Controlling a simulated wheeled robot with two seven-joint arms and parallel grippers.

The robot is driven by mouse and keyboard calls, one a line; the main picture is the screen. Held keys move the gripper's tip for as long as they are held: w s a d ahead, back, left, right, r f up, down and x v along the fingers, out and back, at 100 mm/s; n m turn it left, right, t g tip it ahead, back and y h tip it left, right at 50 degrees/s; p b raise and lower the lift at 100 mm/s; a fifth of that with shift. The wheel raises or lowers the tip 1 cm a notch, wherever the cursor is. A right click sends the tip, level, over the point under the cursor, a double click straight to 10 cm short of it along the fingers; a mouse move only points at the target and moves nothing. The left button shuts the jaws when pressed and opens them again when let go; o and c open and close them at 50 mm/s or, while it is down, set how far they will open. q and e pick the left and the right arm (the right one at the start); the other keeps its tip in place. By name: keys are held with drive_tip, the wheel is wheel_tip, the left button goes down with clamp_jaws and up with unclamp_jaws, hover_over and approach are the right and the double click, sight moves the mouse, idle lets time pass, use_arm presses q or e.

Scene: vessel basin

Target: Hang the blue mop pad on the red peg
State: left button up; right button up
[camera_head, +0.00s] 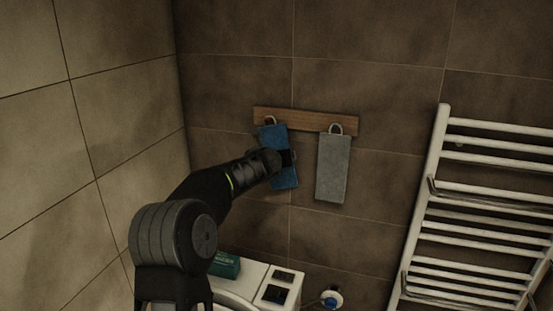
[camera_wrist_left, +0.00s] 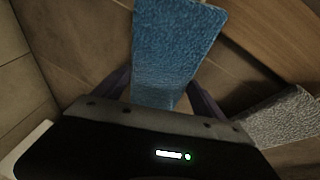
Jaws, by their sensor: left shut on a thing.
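The blue mop pad (camera_head: 284,178) is up against the brown tiled wall, below the left end of a wooden peg board (camera_head: 310,121). A pale loop shows at its top, by the board; whether it is over a peg I cannot tell. My left gripper (camera_head: 284,158) is shut on the blue mop pad. The pad (camera_wrist_left: 178,45) also shows in the left wrist view, between the two fingers (camera_wrist_left: 162,95). My right gripper is not in view.
A grey pad (camera_head: 332,168) hangs by its loop from the board's right part, close beside the blue one. A white towel rail (camera_head: 432,190) stands at right. Below are a white appliance (camera_head: 255,277) and a green box (camera_head: 225,264).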

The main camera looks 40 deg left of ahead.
use_arm(q)
drive_tip(key=o, duration=1.3)
